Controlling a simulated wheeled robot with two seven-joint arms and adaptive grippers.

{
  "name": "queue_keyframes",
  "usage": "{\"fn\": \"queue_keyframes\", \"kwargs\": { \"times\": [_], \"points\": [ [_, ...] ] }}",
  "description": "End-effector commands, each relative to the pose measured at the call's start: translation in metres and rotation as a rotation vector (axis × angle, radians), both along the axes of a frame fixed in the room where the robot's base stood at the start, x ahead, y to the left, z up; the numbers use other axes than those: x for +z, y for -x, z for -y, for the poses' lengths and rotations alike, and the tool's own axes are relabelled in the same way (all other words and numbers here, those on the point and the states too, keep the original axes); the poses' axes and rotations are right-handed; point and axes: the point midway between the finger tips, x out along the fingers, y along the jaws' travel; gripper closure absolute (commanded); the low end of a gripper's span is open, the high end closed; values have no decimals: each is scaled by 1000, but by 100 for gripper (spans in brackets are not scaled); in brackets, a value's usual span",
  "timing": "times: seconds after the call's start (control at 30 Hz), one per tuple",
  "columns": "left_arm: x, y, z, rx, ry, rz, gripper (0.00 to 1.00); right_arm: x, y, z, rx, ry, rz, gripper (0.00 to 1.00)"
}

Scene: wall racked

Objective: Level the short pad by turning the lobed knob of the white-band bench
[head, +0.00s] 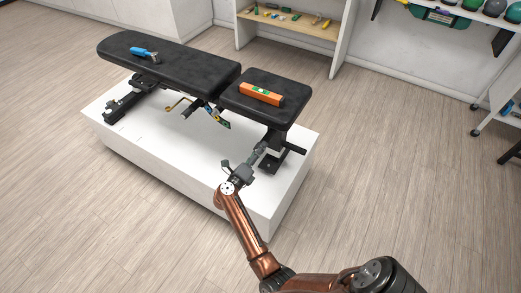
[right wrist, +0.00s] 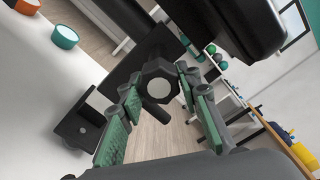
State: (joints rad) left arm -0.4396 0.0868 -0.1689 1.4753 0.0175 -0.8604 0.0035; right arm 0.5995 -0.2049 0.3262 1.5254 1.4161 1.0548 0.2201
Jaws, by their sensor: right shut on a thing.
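The bench stands on a white plinth (head: 150,152). Its short black pad (head: 285,86) is at the right and carries an orange level (head: 261,94) with a green vial; the bubble is too small to read. The long black pad (head: 190,67) is at the left. My right gripper (head: 259,150) is at the near side, below the short pad. In the right wrist view, its green-lined fingers (right wrist: 160,88) are shut on the dark lobed knob (right wrist: 159,80), which has a pale round face. In the head view the gripper hides the knob. I cannot make out a white band. My left gripper is not in view.
A blue-handled tool (head: 143,53) lies on the long pad. A patterned tag (head: 216,117) and a yellowish bent handle (head: 177,104) are under the pads. A wooden shelf (head: 290,24) with small items stands behind. The floor around the plinth is clear.

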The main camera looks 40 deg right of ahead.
Motion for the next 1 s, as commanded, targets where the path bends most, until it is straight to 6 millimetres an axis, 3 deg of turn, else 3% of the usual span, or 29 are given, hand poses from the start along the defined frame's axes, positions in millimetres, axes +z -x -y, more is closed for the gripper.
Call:
{"fn": "queue_keyframes", "kwargs": {
  "times": [0.33,0.37,0.6,1.0],
  "points": [
    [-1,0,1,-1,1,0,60,1,-3,-3,8,0,0,93],
    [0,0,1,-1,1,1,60,1,-3,-3,9,0,1,68],
    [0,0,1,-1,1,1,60,0,-1,-1,4,0,0,52],
    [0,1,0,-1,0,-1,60,9,0,0,0,-2,2,51]
  ]
}}
